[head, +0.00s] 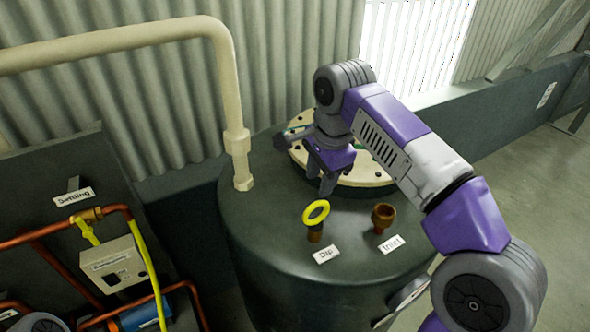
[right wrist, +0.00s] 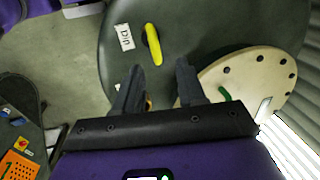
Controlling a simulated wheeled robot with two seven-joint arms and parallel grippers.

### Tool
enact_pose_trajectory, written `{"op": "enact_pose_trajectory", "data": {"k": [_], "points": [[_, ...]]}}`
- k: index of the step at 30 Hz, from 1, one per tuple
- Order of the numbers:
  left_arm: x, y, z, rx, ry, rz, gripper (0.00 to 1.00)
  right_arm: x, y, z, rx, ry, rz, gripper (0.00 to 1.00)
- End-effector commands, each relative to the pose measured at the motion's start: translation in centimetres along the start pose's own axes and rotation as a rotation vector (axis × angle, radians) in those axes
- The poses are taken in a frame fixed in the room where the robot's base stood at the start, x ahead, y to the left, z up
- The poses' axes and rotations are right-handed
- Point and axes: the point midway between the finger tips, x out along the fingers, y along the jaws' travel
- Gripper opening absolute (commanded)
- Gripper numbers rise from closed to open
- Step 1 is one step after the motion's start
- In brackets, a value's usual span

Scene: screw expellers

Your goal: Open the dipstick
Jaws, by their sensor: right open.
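The dipstick has a yellow ring handle (head: 316,212) on a short brown fitting on top of the dark green tank (head: 270,245). A white "Dip" label (head: 326,254) lies beside it. My right gripper (head: 327,186) is open and empty, above the tank, behind the yellow ring and apart from it. In the right wrist view the yellow ring (right wrist: 153,45) shows nearly edge-on, beyond the two spread fingertips (right wrist: 158,78), with the label (right wrist: 125,37) to its left. My left gripper is not in view.
A brown inlet fitting (head: 383,217) stands right of the dipstick. A cream bolted lid (head: 365,178) lies behind my right gripper. A thick cream pipe (head: 232,100) rises at the tank's left. Copper pipes (head: 60,238) and a grey box (head: 120,264) stand at the left.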

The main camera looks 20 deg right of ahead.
Motion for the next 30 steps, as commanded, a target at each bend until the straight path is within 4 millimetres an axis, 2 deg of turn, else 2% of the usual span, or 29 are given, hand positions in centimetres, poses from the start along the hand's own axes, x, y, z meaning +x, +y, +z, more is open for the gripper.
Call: {"op": "enact_pose_trajectory", "data": {"k": [5,12,18,29,30], "points": [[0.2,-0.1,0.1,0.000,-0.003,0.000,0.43,0.9,0.1,0.0,0.000,0.000,0.001,0.40],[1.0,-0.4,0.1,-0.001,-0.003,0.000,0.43,4.8,0.1,0.0,-0.001,0.000,0.002,0.40],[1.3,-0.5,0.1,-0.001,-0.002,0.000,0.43,7.0,0.1,0.0,0.000,0.000,0.000,0.40],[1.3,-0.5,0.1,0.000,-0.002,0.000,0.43,7.5,0.0,0.0,0.000,0.000,-0.001,0.40],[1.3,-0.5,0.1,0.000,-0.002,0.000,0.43,7.5,0.0,0.0,-0.001,0.000,-0.001,0.34]]}}
